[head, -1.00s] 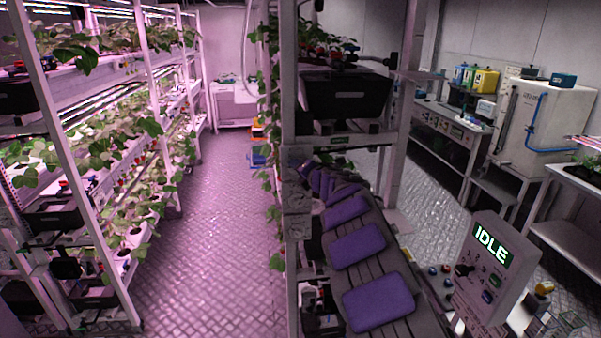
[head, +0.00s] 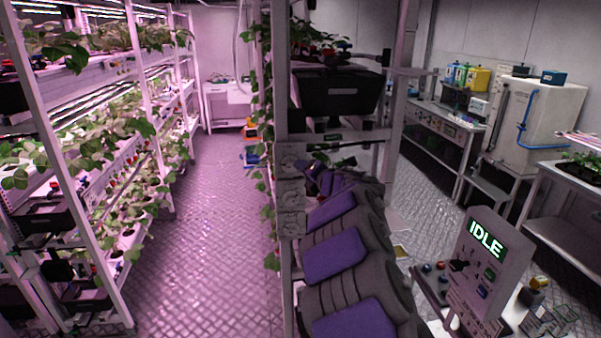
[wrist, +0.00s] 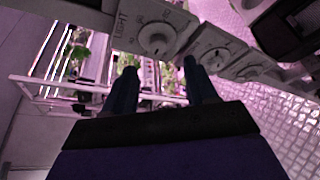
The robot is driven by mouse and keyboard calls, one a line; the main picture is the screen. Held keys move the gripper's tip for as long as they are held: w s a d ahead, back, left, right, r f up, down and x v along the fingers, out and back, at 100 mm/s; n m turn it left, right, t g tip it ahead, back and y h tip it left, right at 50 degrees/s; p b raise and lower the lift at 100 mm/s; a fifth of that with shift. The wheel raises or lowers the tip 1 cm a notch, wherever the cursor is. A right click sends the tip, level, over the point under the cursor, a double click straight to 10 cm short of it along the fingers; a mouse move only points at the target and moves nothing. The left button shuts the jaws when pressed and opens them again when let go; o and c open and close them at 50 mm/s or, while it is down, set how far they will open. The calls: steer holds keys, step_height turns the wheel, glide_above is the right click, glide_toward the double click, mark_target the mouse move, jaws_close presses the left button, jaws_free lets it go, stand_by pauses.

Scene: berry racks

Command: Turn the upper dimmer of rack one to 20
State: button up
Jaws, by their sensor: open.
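Three pale dimmer boxes are stacked on the rack post in the head view: the upper dimmer (head: 291,162), the middle dimmer (head: 291,195) and the lower dimmer (head: 291,225). Their settings are too small to read. The wrist view shows a row of round dials, tilted: a dial beside the word LIGHT (wrist: 157,38), a second dial (wrist: 215,57) and a third, partly seen. My gripper (wrist: 162,68) is open, with two dark fingers apart and nothing between them. The LIGHT dial appears just beyond the fingertips. In the head view my purple-padded arm reaches toward the dimmers; the fingers cannot be made out.
A planted rack (head: 140,130) lines the left side of the aisle. The aisle floor (head: 205,240) is clear. A black bin (head: 340,92) sits on the near rack above my arm. A panel reading IDLE (head: 487,240) stands at lower right, and a bench (head: 440,118) behind.

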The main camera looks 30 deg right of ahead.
steer(key=v, duration=0.9)
